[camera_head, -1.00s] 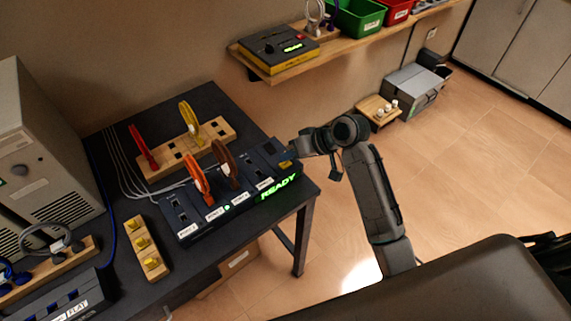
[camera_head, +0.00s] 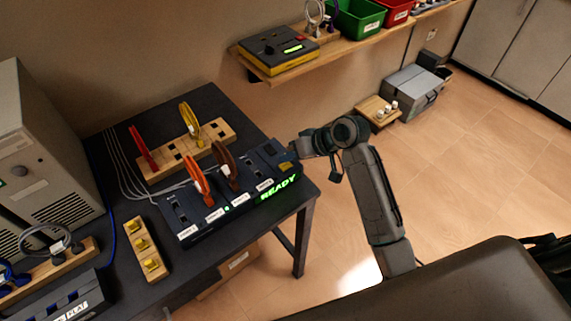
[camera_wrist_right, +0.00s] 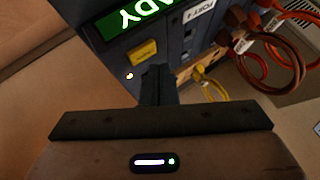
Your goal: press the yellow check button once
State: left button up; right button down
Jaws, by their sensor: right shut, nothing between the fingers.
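The yellow check button (camera_head: 286,166) is on the right end of the dark port panel (camera_head: 215,222), beside the green READY display (camera_head: 278,188). In the right wrist view, the yellow button (camera_wrist_right: 143,53) sits on the panel face with a small glowing light just below it. My right gripper (camera_head: 294,150) is shut and empty, held close to the panel's right end. In the right wrist view, its fingertips (camera_wrist_right: 155,72) are just beside and below the button; I cannot tell whether they touch it. My left gripper is not in view.
Orange and brown cables (camera_head: 226,163) loop up from the panel's ports. A wooden block (camera_head: 190,150) with red and yellow cables stands behind it. A wooden strip with yellow pieces (camera_head: 148,250) lies to the left. A wall shelf (camera_head: 330,50) is behind.

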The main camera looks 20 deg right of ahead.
aim_at(290, 166)
jog(key=shift+f, duration=0.15)
dwell(0.7)
jog(key=shift+f, duration=0.25)
jog(key=shift+f, duration=0.5)
dwell(0.7)
jog(key=shift+r+p, duration=0.9)
jog(key=shift+p, duration=0.35)
notch_tip(290, 166, up, 5)
jog(key=p, duration=0.5)
